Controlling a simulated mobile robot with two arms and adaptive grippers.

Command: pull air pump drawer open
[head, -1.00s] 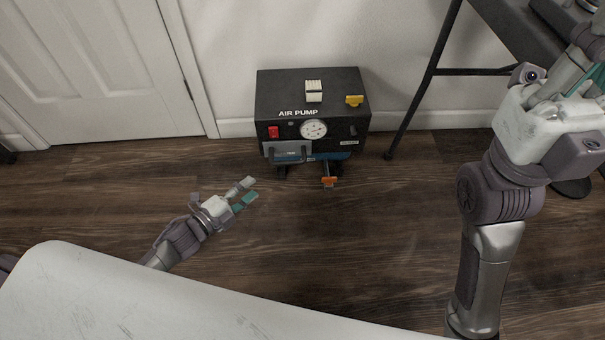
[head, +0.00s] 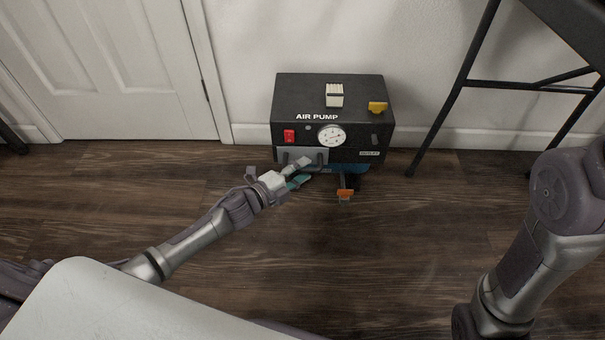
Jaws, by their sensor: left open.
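The black air pump (head: 350,97) stands on the floor against the wall. It has a red switch, a round gauge (head: 331,136) and a yellow part on top. Its drawer (head: 318,153), a grey front panel with a handle, is at the lower left of the pump's face. My left gripper (head: 301,173) is open, with its fingertips at the drawer handle and partly covering it. I cannot tell whether the fingers touch the handle. The drawer looks closed or nearly so. My right gripper is out of the picture; only its arm shows at the right.
An orange-tipped valve (head: 345,193) sticks out below the pump's front. A black table leg (head: 455,88) stands right of the pump. A white door (head: 105,70) is at the left. The wooden floor (head: 390,255) in front is clear.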

